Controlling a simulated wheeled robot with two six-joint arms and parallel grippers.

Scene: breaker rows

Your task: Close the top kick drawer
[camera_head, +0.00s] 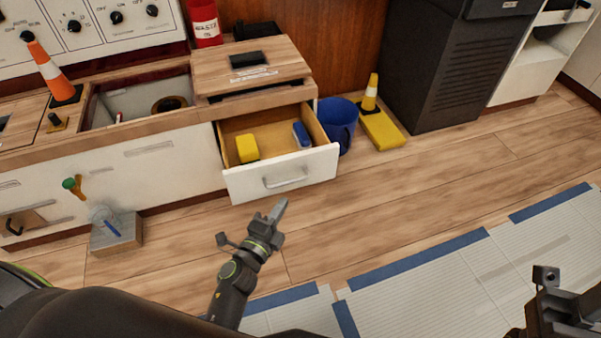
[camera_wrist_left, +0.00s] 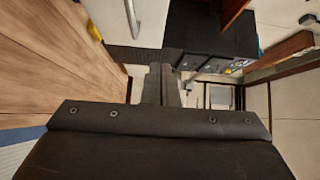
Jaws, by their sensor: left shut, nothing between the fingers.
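The open drawer has a white front (camera_head: 283,178) with a metal handle and a wooden inside. It is pulled out under a wooden counter block (camera_head: 250,68). A yellow object (camera_head: 247,148) and a blue object (camera_head: 301,135) lie in it. My left gripper (camera_head: 280,208) is shut and empty, just in front of and below the drawer front, apart from it in the head view. Its closed fingers (camera_wrist_left: 161,84) also show in the left wrist view. My right arm's end (camera_head: 548,290) shows at the lower right; its fingers cannot be made out.
A blue bucket (camera_head: 338,124) and a yellow block (camera_head: 382,129) with a small cone stand right of the drawer. A grey block (camera_head: 117,234) sits on the floor at left. A dark cabinet (camera_head: 445,70) stands behind. The wooden floor before the drawer is clear.

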